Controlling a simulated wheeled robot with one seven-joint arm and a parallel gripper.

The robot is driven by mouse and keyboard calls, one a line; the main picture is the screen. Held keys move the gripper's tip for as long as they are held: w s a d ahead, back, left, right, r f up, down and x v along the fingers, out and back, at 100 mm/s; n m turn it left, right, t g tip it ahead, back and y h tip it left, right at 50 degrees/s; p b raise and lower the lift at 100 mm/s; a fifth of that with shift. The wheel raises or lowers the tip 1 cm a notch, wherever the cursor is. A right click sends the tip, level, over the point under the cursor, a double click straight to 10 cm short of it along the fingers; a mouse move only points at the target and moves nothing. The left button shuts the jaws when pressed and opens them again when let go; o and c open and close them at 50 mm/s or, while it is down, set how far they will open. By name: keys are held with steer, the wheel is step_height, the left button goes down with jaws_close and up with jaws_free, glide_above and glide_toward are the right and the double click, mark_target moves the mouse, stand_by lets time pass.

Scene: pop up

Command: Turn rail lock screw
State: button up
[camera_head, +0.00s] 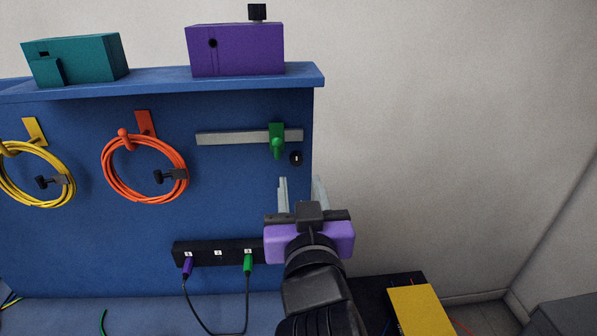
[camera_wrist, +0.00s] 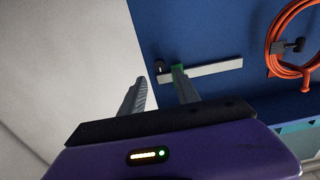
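A grey rail (camera_head: 225,138) is fixed level on the upper right of the blue panel. A green lock piece with a knob-like screw (camera_head: 277,142) sits on the rail near its right end. In the wrist view the rail (camera_wrist: 218,69) shows, with the green lock (camera_wrist: 178,68) partly hidden behind a finger. My gripper (camera_head: 302,182) is open and empty, below and slightly right of the green lock and apart from it. It also shows in the wrist view (camera_wrist: 156,85), its two grey fingers spread and pointing toward the panel.
A small black round fitting (camera_head: 296,158) sits just below the rail's right end. Orange (camera_head: 145,172) and yellow (camera_head: 40,172) cable coils hang left. A black socket strip (camera_head: 218,253) is lower down. Purple (camera_head: 235,50) and teal (camera_head: 75,60) boxes stand on the shelf.

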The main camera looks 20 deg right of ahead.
mark_target(296, 162)
steer(key=x, duration=0.7)
steer(key=shift+w+d+p, duration=0.15)
steer(key=shift+w+p, duration=0.2)
steer(key=shift+p, duration=0.05)
steer(key=shift+c, duration=0.2)
steer(key=shift+s, duration=0.1)
steer(key=c, duration=0.7)
steer(key=n, duration=0.4)
steer(key=shift+f+n, duration=0.1)
steer(key=shift+n, duration=0.3)
steer(key=n, duration=0.8)
steer(key=shift+n, duration=0.3)
steer(key=n, duration=0.8)
steer(key=shift+n, duration=0.3)
steer(key=n, duration=0.8)
steer(key=shift+n, duration=0.3)
steer(key=n, duration=0.5)
steer(key=o, duration=1)
steer(key=shift+s, duration=0.1)
